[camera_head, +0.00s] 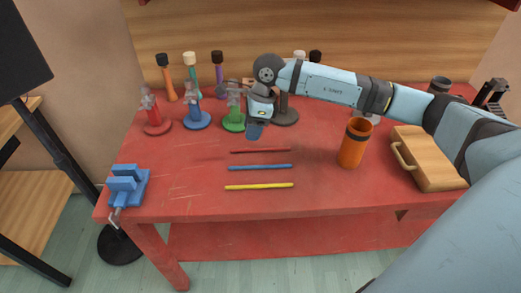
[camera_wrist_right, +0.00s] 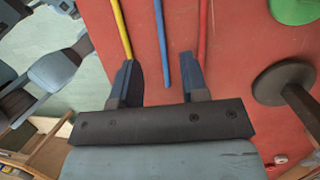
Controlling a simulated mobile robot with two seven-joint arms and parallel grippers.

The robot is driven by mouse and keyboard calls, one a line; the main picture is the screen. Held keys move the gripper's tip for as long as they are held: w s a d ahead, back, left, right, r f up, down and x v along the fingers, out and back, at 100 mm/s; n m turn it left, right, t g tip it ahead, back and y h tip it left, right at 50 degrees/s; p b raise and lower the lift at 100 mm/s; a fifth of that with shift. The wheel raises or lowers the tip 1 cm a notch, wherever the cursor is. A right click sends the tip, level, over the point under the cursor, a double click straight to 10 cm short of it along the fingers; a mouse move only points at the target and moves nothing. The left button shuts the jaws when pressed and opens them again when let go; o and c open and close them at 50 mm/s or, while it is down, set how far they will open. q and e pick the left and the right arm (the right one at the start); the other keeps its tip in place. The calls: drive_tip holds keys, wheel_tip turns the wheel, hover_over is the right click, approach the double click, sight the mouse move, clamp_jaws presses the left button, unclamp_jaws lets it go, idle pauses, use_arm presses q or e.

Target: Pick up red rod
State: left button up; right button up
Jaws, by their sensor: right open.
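The red rod (camera_head: 260,150) lies flat on the red table (camera_head: 200,200), running left to right behind a blue rod (camera_head: 260,167) and a yellow rod (camera_head: 259,186). My right gripper (camera_head: 256,131) is open and empty, above the table just behind the red rod in the head view. In the right wrist view, the open right gripper (camera_wrist_right: 160,68) has its fingers on either side of the blue rod (camera_wrist_right: 161,45). The red rod (camera_wrist_right: 203,35) shows at the right finger, which hides its near end. My left gripper is not in view.
Red (camera_head: 155,127), blue (camera_head: 196,122) and green (camera_head: 234,123) based holders stand behind the rods at left. An orange cup (camera_head: 353,145) and a wooden case (camera_head: 427,165) stand at right. A blue vise (camera_head: 128,185) sits at the left corner. The table around the rods is clear.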

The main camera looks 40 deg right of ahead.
drive_tip(key=d+r+h, duration=0.1)
drive_tip(key=d+h, duration=0.2)
drive_tip(key=d, duration=0.5)
hover_over(269, 148)
drive_tip(key=s, duration=0.1)
drive_tip(key=f, duration=0.7)
drive_tip(key=shift+d, duration=0.2)
drive_tip(key=shift+w+a+f, duration=0.15)
drive_tip(key=shift+w+f, duration=0.05)
drive_tip(key=shift+f, duration=1.35)
drive_tip(key=shift+w+a+f, duration=0.1)
drive_tip(key=shift+w+f, duration=0.05)
drive_tip(key=shift+f, duration=1.35)
clamp_jaws()
